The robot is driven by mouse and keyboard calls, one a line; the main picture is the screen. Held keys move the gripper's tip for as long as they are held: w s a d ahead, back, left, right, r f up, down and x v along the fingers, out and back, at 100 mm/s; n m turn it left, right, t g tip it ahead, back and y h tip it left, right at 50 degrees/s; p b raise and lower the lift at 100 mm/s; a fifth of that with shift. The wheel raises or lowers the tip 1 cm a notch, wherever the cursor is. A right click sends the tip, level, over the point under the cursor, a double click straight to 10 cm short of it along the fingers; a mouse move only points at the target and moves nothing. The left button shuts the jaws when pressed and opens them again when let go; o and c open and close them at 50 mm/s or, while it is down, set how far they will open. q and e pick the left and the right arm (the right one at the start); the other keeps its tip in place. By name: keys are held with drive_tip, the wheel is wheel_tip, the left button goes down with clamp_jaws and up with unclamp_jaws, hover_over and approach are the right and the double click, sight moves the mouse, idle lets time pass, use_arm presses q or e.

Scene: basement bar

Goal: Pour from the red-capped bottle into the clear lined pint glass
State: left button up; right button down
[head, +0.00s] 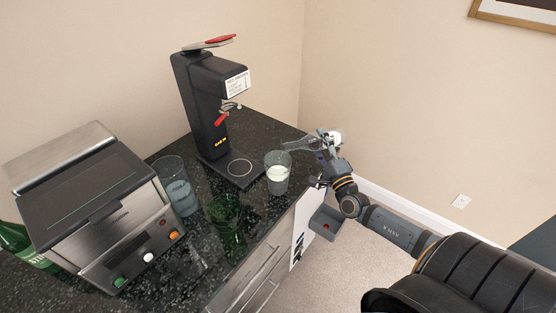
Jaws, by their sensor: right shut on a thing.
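My right gripper (322,143) is shut at the counter's right end, beside and above a clear glass. A pale rounded thing (337,136) shows at its fingers, mostly hidden; I cannot tell whether it is the bottle, and no red cap shows on it. That clear glass (278,174) stands upright near the counter's front edge with whitish contents. A taller clear, bluish glass (176,188) stands upright at the left, beside the steel machine. I cannot make out which of these two is the lined pint glass. My left gripper is not in view.
A black dispenser (195,110) with red handles stands at the back of the dark counter (205,262). A steel machine with knobs (95,205) fills the left. A green glass (226,222) stands at front; a green bottle (24,246) is at far left.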

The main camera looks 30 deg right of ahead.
sight(309, 147)
drive_tip(key=f+m, duration=0.1)
drive_tip(key=m, duration=0.1)
drive_tip(key=f+m+h+b, duration=0.1)
drive_tip(key=f+m, duration=0.1)
drive_tip(key=shift+d+f+b, duration=0.1)
drive_tip(key=shift+d+b, duration=0.1)
drive_tip(key=shift+b, duration=0.1)
drive_tip(key=a+f+m+g+h, duration=0.3)
drive_tip(key=m, duration=0.6)
drive_tip(key=r+m+p, duration=0.1)
drive_tip(key=m+p, duration=0.1)
drive_tip(key=r+m+p, duration=0.2)
drive_tip(key=p, duration=0.1)
drive_tip(key=r+m+g+p, duration=0.1)
drive_tip(key=m+p, duration=0.1)
drive_tip(key=p, duration=0.1)
drive_tip(key=shift+w+a+r, duration=0.2)
drive_tip(key=shift+a+r, duration=0.1)
drive_tip(key=shift+a, duration=0.05)
drive_tip(key=shift+a+r+m+p, duration=0.1)
drive_tip(key=shift+r+m+p, duration=0.35)
drive_tip(key=shift+p, duration=0.35)
